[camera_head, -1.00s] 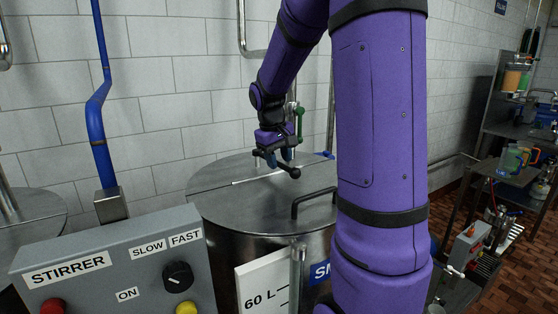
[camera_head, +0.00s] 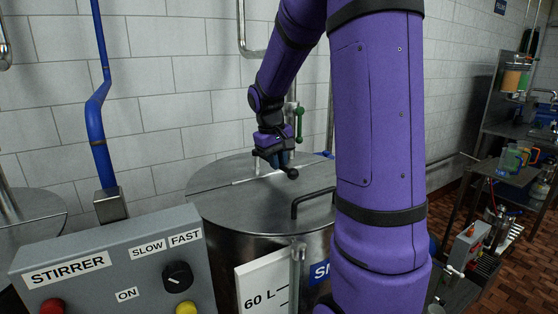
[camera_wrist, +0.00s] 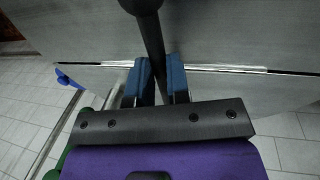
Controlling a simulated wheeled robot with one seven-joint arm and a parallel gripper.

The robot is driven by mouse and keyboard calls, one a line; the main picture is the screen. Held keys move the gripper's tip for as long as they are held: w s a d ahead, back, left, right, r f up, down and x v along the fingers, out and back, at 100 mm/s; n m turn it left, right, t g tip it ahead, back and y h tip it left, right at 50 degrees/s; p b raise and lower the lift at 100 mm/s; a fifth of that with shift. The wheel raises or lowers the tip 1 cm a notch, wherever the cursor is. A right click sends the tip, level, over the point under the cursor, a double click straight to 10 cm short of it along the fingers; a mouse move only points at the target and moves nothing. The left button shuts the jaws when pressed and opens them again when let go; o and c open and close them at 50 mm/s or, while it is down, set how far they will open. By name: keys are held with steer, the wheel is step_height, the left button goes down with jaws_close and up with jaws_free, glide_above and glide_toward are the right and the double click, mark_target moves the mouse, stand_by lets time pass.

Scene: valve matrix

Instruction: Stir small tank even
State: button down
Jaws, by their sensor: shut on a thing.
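The small tank (camera_head: 255,209) is a round steel vessel with a flat metal lid. Its front has a white level scale marked 60 L (camera_head: 262,286) and a blue label mostly hidden by my arm. My gripper (camera_head: 280,160) is above the back of the lid. Its blue fingers are shut on a black rod (camera_wrist: 153,45) with a rounded end, which also shows in the head view (camera_head: 291,173). The stirrer box (camera_head: 95,247) at lower left has a black SLOW/FAST knob (camera_head: 178,276), a red button (camera_head: 53,306) and a yellow button (camera_head: 186,308). The tank's contents are hidden.
A black handle (camera_head: 312,200) rises from the lid. A green-handled valve (camera_head: 299,125) and pipes stand behind my gripper near the tiled wall. Another steel tank (camera_head: 30,215) is at left. Shelves with jugs (camera_head: 515,157) stand at far right.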

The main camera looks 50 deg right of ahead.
steer(key=shift+w+a+m, duration=0.15)
steer(key=shift+a+m, duration=0.35)
steer(key=shift+a, duration=0.1)
steer(key=w+a+m, duration=0.1)
steer(key=a+m, duration=0.1)
steer(key=w+a+m+g, duration=0.1)
steer(key=w+a+m, duration=0.2)
steer(key=a+m, duration=0.1)
steer(key=shift+w+m+y, duration=0.25)
steer(key=shift+m+y, duration=0.15)
steer(key=w+m, duration=0.2)
steer(key=w+a+m, duration=0.1)
steer(key=w+m, duration=0.1)
steer(key=w, duration=0.1)
steer(key=w+a+m+y, duration=0.1)
steer(key=w+m, duration=0.1)
steer(key=m, duration=0.1)
steer(key=shift+w+a+g, duration=0.15)
steer(key=shift+a+g, duration=0.1)
steer(key=shift+g, duration=0.15)
steer(key=shift+w+d+m+y, duration=0.15)
steer(key=shift+w+m+y, duration=0.1)
steer(key=shift+w+m, duration=0.65)
steer(key=shift+w+d+m+y, duration=0.1)
steer(key=shift+w+m+y, duration=0.15)
steer(key=shift+w+m, duration=0.65)
steer(key=shift+w+r, duration=0.1)
steer(key=c, duration=1.1)
jaws_free()
